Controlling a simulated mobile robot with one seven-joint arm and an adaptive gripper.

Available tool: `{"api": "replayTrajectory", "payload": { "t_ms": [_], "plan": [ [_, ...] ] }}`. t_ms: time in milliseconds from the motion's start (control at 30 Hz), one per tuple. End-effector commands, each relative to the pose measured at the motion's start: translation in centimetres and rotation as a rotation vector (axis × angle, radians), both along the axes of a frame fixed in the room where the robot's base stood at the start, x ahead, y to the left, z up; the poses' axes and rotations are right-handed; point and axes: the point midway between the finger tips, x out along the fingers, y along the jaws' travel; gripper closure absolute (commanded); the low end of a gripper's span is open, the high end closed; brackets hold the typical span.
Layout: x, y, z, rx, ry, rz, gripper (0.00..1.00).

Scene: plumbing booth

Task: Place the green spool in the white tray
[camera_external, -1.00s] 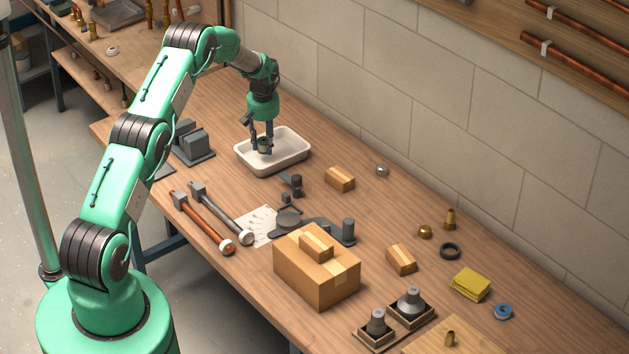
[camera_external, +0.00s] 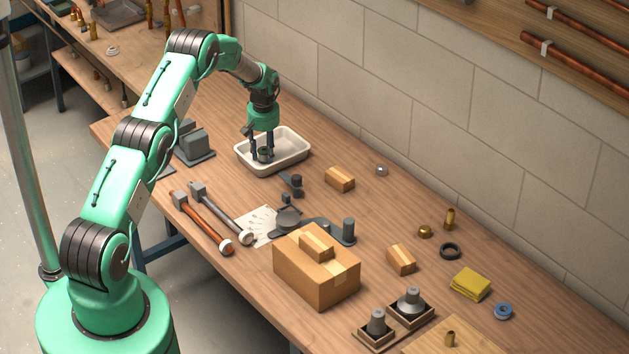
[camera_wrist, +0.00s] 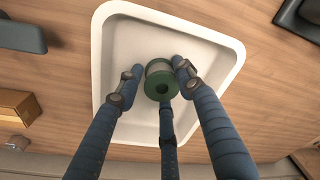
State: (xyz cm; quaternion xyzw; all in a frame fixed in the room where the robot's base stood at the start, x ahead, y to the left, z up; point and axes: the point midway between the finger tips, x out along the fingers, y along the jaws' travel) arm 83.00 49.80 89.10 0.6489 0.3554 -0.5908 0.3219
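The green spool (camera_wrist: 159,80), with a pale winding and a dark centre hole, is inside the outline of the white tray (camera_wrist: 104,76) in the wrist view. In the external view the spool (camera_external: 265,153) is low over or on the floor of the white tray (camera_external: 295,156); I cannot tell if it touches it. My gripper (camera_external: 262,149) points down into the tray. Its three dark fingers surround the spool in the wrist view (camera_wrist: 158,76). The fingertips are very close to the spool, and whether they press on it is unclear.
A small cardboard box (camera_external: 340,179) and a dark fitting (camera_external: 292,184) are near the tray. A grey block (camera_external: 193,143) stands to its left. The wall (camera_external: 350,100) is behind the tray.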

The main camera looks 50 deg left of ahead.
Motion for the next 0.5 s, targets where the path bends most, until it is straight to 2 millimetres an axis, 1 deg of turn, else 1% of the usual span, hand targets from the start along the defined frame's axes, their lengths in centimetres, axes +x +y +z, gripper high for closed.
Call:
{"api": "replayTrajectory", "payload": {
  "t_ms": [67, 500],
  "plan": [
    [0.0, 0.0, 0.04, 0.0, 0.0, 0.0, 0.48],
    [0.01, 0.0, 0.35, 0.0, 0.0, 0.0, 0.48]
  ]
}}
